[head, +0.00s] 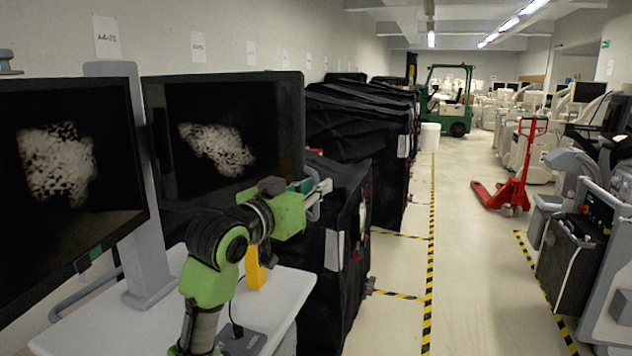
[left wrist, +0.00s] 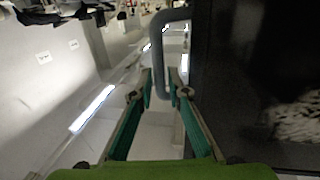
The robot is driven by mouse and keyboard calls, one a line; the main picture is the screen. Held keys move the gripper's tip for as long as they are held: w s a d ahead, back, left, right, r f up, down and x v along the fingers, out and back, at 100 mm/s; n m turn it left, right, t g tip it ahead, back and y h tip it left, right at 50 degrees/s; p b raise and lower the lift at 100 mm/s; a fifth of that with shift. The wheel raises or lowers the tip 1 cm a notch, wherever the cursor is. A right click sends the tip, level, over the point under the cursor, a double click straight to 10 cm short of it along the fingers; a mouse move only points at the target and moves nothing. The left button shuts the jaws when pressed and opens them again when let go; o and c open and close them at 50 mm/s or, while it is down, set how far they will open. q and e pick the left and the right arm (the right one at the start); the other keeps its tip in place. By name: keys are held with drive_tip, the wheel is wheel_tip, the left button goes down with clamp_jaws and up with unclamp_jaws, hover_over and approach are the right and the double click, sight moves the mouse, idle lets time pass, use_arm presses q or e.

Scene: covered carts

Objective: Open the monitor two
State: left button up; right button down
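Two dark monitors on a pale stand show grey speckled images. The left monitor (head: 70,235) is nearer, and the right monitor (head: 283,110) is behind it. No label shows which is number two. My left gripper (head: 325,188) is at the right monitor's right edge, beside a grey loop handle (head: 314,208). In the left wrist view, my left gripper (left wrist: 162,88) has its green-padded fingers apart, with one bar of the handle (left wrist: 158,45) seemingly between the tips. Gaps show beside the bar; contact is unclear. My right gripper is out of view.
A white cart top (head: 150,325) lies below the monitors. Black-covered carts (head: 345,130) line the wall behind. A clear aisle (head: 455,260) runs on the right, with a red pallet jack (head: 515,170) and a green forklift (head: 450,100) farther back.

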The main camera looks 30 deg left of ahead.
use_arm(q)
drive_tip(key=shift+w, duration=0.2)
drive_tip(key=shift+c, duration=0.4)
clamp_jaws()
